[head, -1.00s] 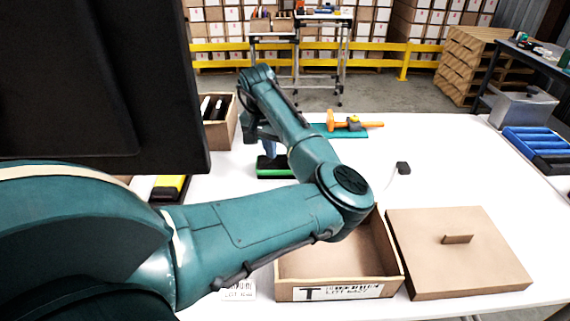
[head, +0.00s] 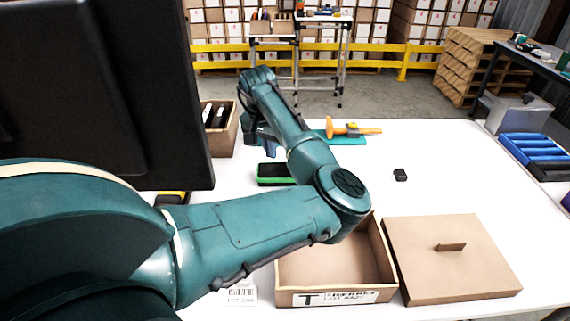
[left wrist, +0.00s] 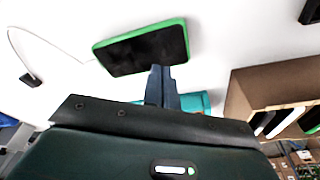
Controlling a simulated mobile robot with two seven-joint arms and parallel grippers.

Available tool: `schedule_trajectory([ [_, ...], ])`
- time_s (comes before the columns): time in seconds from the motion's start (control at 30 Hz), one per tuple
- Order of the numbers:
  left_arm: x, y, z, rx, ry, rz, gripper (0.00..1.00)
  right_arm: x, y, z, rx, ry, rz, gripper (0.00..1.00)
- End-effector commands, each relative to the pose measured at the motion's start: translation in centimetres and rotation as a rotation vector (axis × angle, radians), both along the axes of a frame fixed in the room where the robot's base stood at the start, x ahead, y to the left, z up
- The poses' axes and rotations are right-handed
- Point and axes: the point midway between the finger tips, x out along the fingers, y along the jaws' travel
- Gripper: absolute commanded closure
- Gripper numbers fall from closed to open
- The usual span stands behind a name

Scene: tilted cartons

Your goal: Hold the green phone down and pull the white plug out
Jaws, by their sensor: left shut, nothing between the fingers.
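The green phone (head: 275,181), with a dark screen and green rim, lies on the white table. It also shows in the left wrist view (left wrist: 142,50). My left gripper (head: 270,150) is at the phone's far side in the head view. In the left wrist view its shut, empty fingers (left wrist: 160,70) reach the phone's lower edge; I cannot tell if they touch it. A thin white cable (left wrist: 50,41) runs from near the phone's left end to a small black block (left wrist: 31,80), also in the head view (head: 400,175). I cannot make out the white plug. My right gripper is out of view.
An open carton (head: 335,297) and a flat lid (head: 455,280) lie at the front. An orange tool (head: 350,129) on a teal mat and a brown box (head: 222,140) stand behind. Blue items (head: 535,148) are at the right. The table around the black block is clear.

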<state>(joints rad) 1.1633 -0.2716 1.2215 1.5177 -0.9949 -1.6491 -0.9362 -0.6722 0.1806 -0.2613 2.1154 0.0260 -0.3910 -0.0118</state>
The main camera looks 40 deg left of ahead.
Motion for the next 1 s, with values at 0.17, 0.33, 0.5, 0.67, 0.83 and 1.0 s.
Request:
schedule_trajectory([
  [0.17,0.0,0.0,2.5,0.001,0.001,-0.001,1.0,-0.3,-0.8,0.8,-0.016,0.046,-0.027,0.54],
  [0.33,0.0,0.0,4.1,0.001,0.001,-0.001,1.0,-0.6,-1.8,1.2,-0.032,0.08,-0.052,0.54],
  [0.5,0.0,0.0,4.7,0.0,0.001,-0.001,1.0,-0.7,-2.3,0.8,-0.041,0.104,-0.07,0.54],
  [0.67,0.0,0.0,4.5,0.0,0.0,0.0,1.0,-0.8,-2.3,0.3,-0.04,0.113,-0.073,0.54],
  [0.83,0.0,0.0,4.6,0.001,0.0,0.0,1.0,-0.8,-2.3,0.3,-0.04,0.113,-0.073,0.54],
  [1.0,-0.3,0.0,6.2,0.002,-0.003,0.0,1.0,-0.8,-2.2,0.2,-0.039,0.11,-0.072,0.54],
])
